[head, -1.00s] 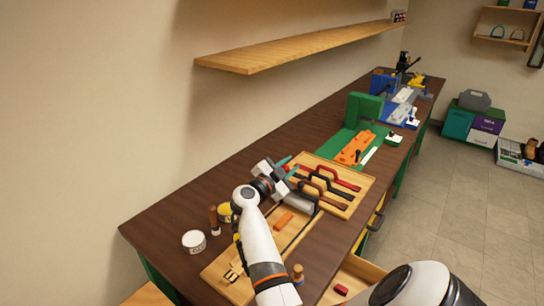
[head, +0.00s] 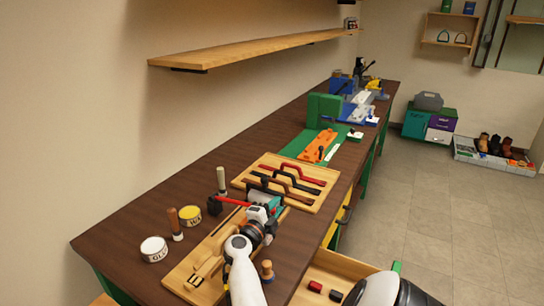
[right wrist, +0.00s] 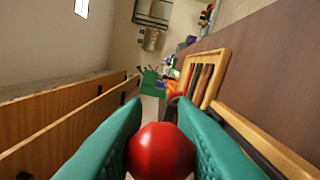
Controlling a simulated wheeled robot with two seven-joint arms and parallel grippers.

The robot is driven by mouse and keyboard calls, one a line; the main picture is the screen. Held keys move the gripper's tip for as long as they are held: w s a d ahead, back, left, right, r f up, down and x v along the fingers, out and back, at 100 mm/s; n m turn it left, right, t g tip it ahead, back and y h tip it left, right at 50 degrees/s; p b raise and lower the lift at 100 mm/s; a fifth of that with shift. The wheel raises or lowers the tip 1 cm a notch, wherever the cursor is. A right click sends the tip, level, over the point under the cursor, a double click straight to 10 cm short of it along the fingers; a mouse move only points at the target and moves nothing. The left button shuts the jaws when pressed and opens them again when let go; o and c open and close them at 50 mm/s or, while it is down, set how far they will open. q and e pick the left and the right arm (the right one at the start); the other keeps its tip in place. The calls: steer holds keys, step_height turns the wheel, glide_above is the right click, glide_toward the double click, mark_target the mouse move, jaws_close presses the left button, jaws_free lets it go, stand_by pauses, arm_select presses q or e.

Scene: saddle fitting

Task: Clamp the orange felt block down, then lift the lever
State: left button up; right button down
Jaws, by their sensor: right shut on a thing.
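My right gripper (head: 268,207) is over the far part of the wooden board (head: 190,271). In the right wrist view its teal fingers (right wrist: 160,140) are shut on a round red knob (right wrist: 160,152). In the head view a thin red lever (head: 228,201) runs left from beside the gripper, close to level. I cannot make out the orange felt block or the clamp's pad, as my gripper and arm cover that part of the board. My left gripper is not in view.
A wooden tray (head: 243,183) of red, dark and brown handles lies just beyond the gripper. Two tins (head: 153,249) and a wooden-handled tool (head: 174,223) stand left of the board. An open drawer (head: 340,266) juts out at right.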

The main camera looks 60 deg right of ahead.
steer(key=shift+f, duration=0.6)
steer(key=c, duration=1.2)
jaws_free()
steer(key=shift+d, duration=0.1)
steer(key=shift+o, duration=0.2)
